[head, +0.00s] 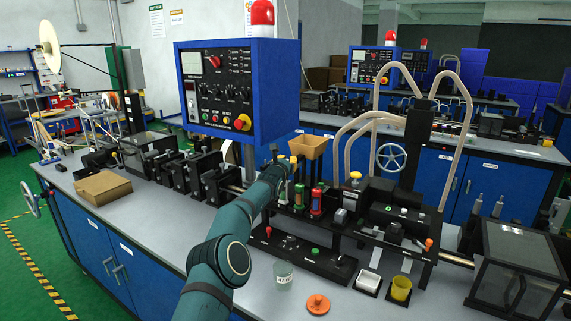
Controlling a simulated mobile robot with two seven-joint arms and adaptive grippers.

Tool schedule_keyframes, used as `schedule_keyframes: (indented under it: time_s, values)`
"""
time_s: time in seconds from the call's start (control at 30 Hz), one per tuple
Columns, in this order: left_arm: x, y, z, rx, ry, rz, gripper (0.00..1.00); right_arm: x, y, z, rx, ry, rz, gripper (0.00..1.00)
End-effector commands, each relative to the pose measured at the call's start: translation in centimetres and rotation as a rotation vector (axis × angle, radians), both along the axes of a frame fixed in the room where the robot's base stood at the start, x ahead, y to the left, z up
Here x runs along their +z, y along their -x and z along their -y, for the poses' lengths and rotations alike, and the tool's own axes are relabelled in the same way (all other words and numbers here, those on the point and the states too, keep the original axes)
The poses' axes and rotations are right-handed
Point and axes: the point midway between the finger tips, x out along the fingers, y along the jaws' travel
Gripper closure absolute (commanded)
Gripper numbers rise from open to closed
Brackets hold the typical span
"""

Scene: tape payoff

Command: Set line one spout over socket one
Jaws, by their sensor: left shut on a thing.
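My left gripper (281,163) reaches in over the bench behind the black front unit. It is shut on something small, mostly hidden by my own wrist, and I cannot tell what. Just right of it stand a green-banded cylinder (299,195) and a red cylinder (316,202). Several beige hoses (351,127) arch from a black post (418,130); the left ones come down near the cylinders. I cannot tell which hose or spout is line one. Socket one is not clearly marked; black blocks (385,215) with small fittings stand right of the cylinders. My right gripper is not in view.
A clear cup (284,273), an orange disc (318,304) and a yellow cup (401,288) stand along the front edge. A clear-sided box (515,262) stands at right.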

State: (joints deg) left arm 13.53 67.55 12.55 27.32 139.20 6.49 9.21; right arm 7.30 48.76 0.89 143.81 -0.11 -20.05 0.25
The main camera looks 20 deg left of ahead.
Motion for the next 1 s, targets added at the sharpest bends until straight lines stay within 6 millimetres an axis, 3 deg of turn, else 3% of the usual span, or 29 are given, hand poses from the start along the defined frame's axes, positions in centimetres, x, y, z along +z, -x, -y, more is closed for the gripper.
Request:
schedule_keyframes:
  time_s: [0.5, 0.53, 0.63, 1.0]
  values:
    - [0.70, -0.03, -0.01, 0.004, -0.003, 0.012, 1.00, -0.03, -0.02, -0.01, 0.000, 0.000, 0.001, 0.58]
    - [0.72, -0.03, -0.01, 0.004, -0.003, 0.012, 0.84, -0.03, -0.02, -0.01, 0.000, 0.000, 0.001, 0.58]
    - [0.70, -0.03, 0.00, 0.004, -0.003, 0.012, 0.51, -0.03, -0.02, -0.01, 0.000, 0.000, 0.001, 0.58]
    - [0.37, -0.03, 0.02, 0.002, -0.003, 0.006, 0.51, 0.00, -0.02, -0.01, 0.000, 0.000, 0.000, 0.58]
